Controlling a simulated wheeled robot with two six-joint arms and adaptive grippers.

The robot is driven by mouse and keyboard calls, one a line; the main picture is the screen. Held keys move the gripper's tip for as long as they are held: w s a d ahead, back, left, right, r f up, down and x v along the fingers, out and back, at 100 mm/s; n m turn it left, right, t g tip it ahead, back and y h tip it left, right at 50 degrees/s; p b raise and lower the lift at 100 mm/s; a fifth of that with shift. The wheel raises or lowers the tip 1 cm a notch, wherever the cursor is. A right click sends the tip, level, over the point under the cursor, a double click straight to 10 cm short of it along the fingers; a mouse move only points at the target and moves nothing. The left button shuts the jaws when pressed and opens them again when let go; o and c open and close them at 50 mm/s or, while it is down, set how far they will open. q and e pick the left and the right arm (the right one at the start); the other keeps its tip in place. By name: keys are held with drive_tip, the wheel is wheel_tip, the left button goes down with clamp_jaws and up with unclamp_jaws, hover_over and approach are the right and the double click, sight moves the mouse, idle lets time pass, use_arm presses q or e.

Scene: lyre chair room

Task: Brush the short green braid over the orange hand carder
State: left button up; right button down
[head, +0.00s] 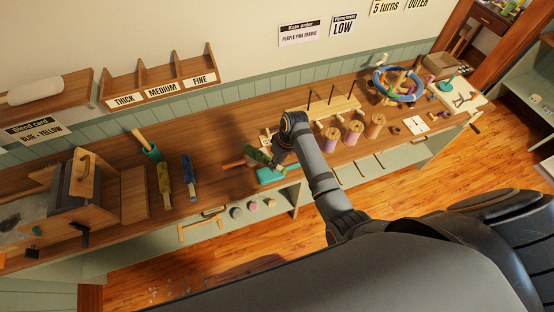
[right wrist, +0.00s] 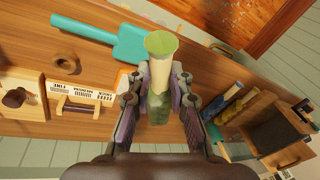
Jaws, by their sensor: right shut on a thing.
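My right gripper (head: 276,158) is over the middle of the workbench (head: 215,207). It is shut on the short green braid (head: 257,156). In the right wrist view the braid (right wrist: 160,48) stands out between the fingers (right wrist: 158,80), with a green end and a pale band below it. A small orange patch (right wrist: 122,77), perhaps part of the orange hand carder, shows beside the left-hand finger; the rest is hidden. In the head view an orange-brown piece (head: 233,165) lies left of the gripper. I cannot tell whether braid and carder touch. My left gripper is not in view.
A teal paddle (right wrist: 128,43) lies close to the gripper on the bench. Yellow (head: 164,184) and blue (head: 189,177) rolls lie to the left, near a wooden box device (head: 75,210). Spools (head: 354,132) and a peg rack (head: 318,115) stand close on the right.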

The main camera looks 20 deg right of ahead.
drive_tip(key=shift+f, duration=0.4)
drive_tip(key=shift+f+b, duration=1.45)
drive_tip(key=shift+f, duration=1.15)
drive_tip(key=shift+d+p, duration=0.7)
drive_tip(key=shift+d, duration=3.45)
drive_tip(key=shift+a+p, duration=0.75)
drive_tip(key=shift+a, duration=3.4)
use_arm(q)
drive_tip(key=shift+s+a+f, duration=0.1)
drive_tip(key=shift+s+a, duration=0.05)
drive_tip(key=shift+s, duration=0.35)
use_arm(e)
drive_tip(key=shift+r, duration=3.05)
